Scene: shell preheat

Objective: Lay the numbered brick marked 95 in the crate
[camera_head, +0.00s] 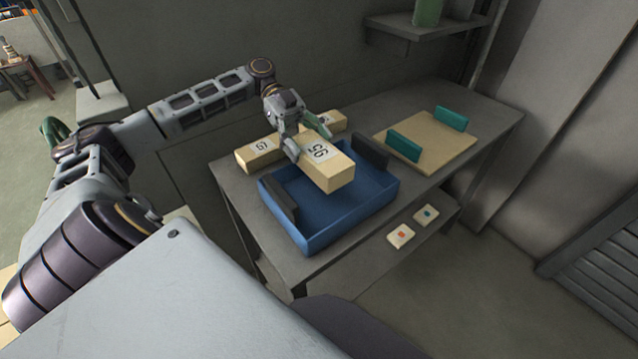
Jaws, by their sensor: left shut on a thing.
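The pale wooden brick marked 95 (335,175) is held by my left gripper (305,145), which is shut on it from above. The brick is over the back part of the blue crate (322,238). I cannot tell for sure whether its underside is clear of the crate. The crate is an open box with dark upright panels at its left (279,198) and right (371,152) sides. The visible floor of the crate is bare; the part under the brick is hidden. My right gripper is not in view.
Another numbered brick (253,158) lies behind the crate at left, and a further brick (331,120) is partly hidden behind my gripper. At right a tan board (425,140) carries two teal blocks (404,146). Two small dotted tiles (400,236) lie on the lower shelf.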

